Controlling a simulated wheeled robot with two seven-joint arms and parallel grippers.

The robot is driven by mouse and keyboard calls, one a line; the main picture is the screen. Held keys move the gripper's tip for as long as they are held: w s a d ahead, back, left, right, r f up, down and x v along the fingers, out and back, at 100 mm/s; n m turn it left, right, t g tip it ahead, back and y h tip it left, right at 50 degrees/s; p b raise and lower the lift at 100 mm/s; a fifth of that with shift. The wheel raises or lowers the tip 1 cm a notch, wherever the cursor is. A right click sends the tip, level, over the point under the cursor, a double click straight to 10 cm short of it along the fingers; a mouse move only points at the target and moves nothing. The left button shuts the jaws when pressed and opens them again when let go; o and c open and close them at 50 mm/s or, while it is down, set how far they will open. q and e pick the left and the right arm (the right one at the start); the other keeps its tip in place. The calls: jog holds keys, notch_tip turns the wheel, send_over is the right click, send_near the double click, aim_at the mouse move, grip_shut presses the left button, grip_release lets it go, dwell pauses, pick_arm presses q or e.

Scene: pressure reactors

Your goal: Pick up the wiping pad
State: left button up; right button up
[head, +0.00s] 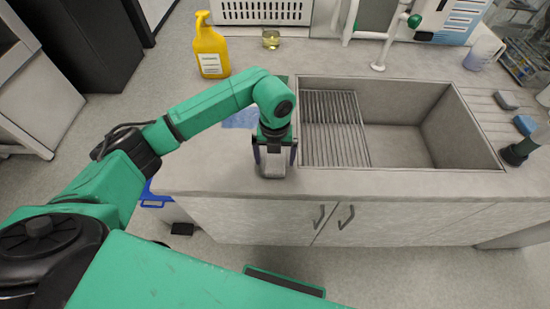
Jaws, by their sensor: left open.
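My left gripper (275,154) points down at the front edge of the counter, left of the sink. Its two dark fingers are apart. A small grey block (273,168), which looks like the wiping pad, sits between and below the fingers on the counter. The gripper hides its upper part, and I cannot tell whether the fingers touch it. Two other small pads lie on the counter right of the sink, one grey (507,99) and one blue (525,124). My right gripper is not clearly in view.
The sink (420,135) with a ribbed rack (333,128) is right of the gripper. A blue flat item (240,118) lies behind my left arm. A yellow bottle (210,48), a small glass (271,39) and a faucet (378,66) stand at the back.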

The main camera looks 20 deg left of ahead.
pick_arm(q)
jog(key=shift+f, duration=0.2)
jog(key=c, duration=1.2)
pick_arm(e)
jog(key=shift+s, duration=0.35)
pick_arm(q)
jog(key=shift+c, duration=0.2)
notch_tip(320, 180, up, 11)
jog(key=b, duration=0.3)
notch_tip(320, 180, up, 9)
jog(key=p, duration=0.1)
send_over(275, 161)
pick_arm(e)
jog(key=shift+d+f, duration=0.1)
jog(key=shift+f, duration=0.7)
